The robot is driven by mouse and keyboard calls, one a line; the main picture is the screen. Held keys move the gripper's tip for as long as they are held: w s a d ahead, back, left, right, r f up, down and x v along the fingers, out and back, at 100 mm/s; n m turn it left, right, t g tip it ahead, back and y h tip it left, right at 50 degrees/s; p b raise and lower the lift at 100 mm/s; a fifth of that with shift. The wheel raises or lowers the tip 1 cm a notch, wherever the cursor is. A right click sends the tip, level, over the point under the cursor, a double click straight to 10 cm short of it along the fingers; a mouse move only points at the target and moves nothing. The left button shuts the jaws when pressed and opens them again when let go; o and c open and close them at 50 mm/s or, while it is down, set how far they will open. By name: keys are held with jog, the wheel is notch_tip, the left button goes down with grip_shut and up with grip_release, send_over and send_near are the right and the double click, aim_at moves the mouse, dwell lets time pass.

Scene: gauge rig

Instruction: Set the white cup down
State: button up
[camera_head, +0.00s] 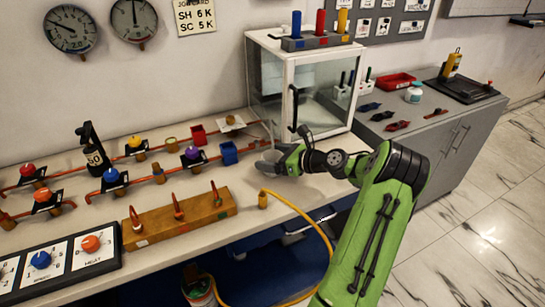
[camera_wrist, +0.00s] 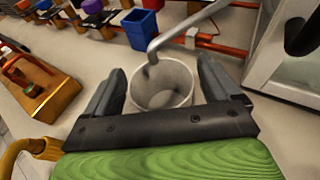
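The white cup (camera_wrist: 162,92) is upright between the two fingers of my gripper (camera_wrist: 160,88) in the wrist view. The fingers lie close against its left and right sides, and it looks empty inside. A grey bent spout (camera_wrist: 185,28) comes down with its end at the cup's mouth. In the head view my gripper (camera_head: 270,161) is low over the bench (camera_head: 262,190), in front of the glass cabinet, and the cup is mostly hidden by it. I cannot tell whether the cup's base touches the bench.
A blue bin (camera_head: 229,153) and a red bin (camera_head: 198,135) stand left of my gripper, by red pipes with valves. The glass cabinet (camera_head: 305,85) stands behind. A yellow hose (camera_head: 300,212) crosses the bench edge.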

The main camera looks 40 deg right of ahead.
jog(key=shift+s+d+r, duration=0.1)
jog(key=shift+s+r, duration=0.05)
jog(key=shift+r, duration=0.1)
jog(key=p+v, duration=0.3)
jog(key=v, duration=0.8)
jog(key=shift+s+r, duration=0.1)
jog(key=shift+s, duration=0.25)
jog(key=shift+w, duration=0.1)
